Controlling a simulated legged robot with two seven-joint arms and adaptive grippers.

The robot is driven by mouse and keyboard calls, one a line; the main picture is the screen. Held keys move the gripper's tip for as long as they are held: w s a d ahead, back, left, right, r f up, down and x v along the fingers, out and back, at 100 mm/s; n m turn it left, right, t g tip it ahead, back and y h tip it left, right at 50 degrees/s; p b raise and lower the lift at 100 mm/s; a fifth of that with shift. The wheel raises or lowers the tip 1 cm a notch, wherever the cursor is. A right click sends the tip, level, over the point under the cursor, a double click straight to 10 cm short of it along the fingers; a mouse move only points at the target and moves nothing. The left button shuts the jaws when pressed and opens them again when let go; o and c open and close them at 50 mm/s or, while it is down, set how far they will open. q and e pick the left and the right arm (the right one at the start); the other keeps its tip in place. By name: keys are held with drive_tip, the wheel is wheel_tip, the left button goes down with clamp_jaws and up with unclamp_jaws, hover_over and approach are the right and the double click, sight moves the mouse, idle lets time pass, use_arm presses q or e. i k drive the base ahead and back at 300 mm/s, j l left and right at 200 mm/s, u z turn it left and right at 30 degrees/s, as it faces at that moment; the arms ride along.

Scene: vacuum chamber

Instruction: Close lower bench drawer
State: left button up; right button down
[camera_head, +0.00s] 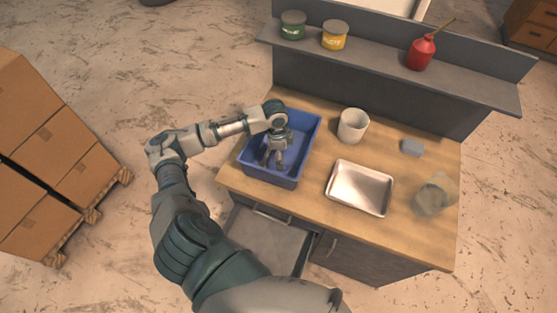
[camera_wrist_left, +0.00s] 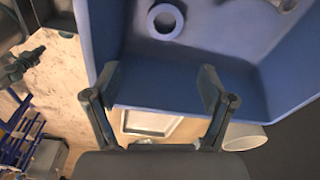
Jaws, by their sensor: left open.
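The wooden-topped bench (camera_head: 300,105) stands at the centre of the head view. A grey drawer (camera_head: 270,244) is pulled out low on its left front, partly hidden by my own arm. A drawer handle (camera_head: 272,217) shows above it under the worktop. My left gripper (camera_head: 273,163) is over or inside the blue bin (camera_head: 262,177) on the worktop, away from the drawer. In the left wrist view its fingers (camera_wrist_left: 160,95) are spread with nothing between them. The bin (camera_wrist_left: 190,50) also fills much of that view. My right gripper is out of view.
A metal tray (camera_head: 359,188), white mug (camera_head: 352,126), grey block (camera_head: 412,147) and clear jar (camera_head: 433,195) sit on the worktop. Cans and a red oiler (camera_head: 421,53) stand on the shelf. Boxes (camera_head: 60,150) on a pallet stand left. Floor between is clear.

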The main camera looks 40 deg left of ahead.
sight(284, 249)
drive_tip(key=k+l, duration=0.15)
drive_tip(key=l, duration=0.25)
drive_tip(key=k+l, duration=0.1)
drive_tip(key=l, duration=0.3)
drive_tip(key=k+l, duration=0.15)
drive_tip(key=l, duration=0.25)
drive_tip(key=k+l, duration=0.15)
drive_tip(key=l, duration=0.25)
drive_tip(key=k+l, duration=0.1)
drive_tip(key=l, duration=0.3)
